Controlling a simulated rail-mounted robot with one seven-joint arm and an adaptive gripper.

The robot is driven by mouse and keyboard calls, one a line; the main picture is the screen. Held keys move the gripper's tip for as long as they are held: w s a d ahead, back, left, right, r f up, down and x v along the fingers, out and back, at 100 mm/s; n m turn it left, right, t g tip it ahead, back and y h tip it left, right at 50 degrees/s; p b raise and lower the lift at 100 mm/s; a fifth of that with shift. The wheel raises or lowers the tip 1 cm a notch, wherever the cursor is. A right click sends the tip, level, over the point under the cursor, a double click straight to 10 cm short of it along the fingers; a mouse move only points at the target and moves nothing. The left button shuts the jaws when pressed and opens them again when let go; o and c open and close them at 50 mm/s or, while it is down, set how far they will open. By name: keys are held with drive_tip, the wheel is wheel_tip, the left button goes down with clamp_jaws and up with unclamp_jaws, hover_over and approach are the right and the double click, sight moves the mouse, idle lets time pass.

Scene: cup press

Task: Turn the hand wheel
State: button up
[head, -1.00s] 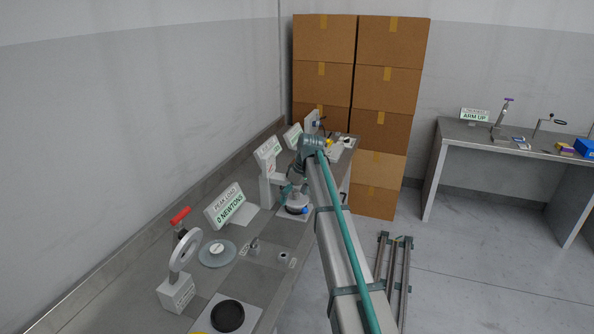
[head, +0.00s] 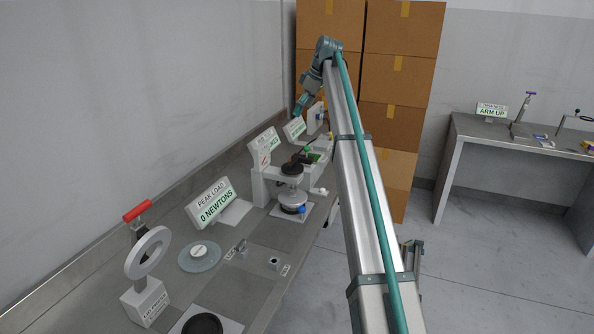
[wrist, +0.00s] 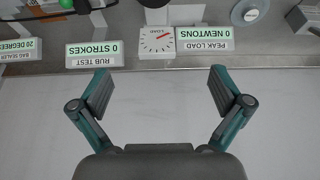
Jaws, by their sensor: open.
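A dark round wheel (head: 292,168) sits on top of the white press (head: 260,188) on the bench and looks like the hand wheel. The press has a metal disc and a blue ball below the wheel. My gripper (head: 298,110) is raised beyond the press, near the wall, apart from the wheel. In the wrist view, my gripper (wrist: 160,74) is open, with nothing between its fingers. That view shows pale wall below, and a white dial with a red needle (wrist: 157,41) between upside-down signs. The wheel cannot be made out surely there.
A peak load sign (head: 211,203), a ring stand with a red handle (head: 148,265) and a round plate (head: 200,256) stand on the near bench. Another sign (head: 294,129) stands beyond the press. Stacked cardboard boxes (head: 400,75) rise behind. A second bench (head: 530,145) is at right.

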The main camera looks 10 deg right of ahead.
drive_tip(key=b, duration=0.9)
approach(293, 161)
drive_tip(key=shift+p+x, duration=0.7)
drive_tip(key=shift+x, duration=4)
drive_tip(key=shift+s, duration=0.1)
drive_tip(key=c, duration=1)
drive_tip(key=shift+m, duration=0.3)
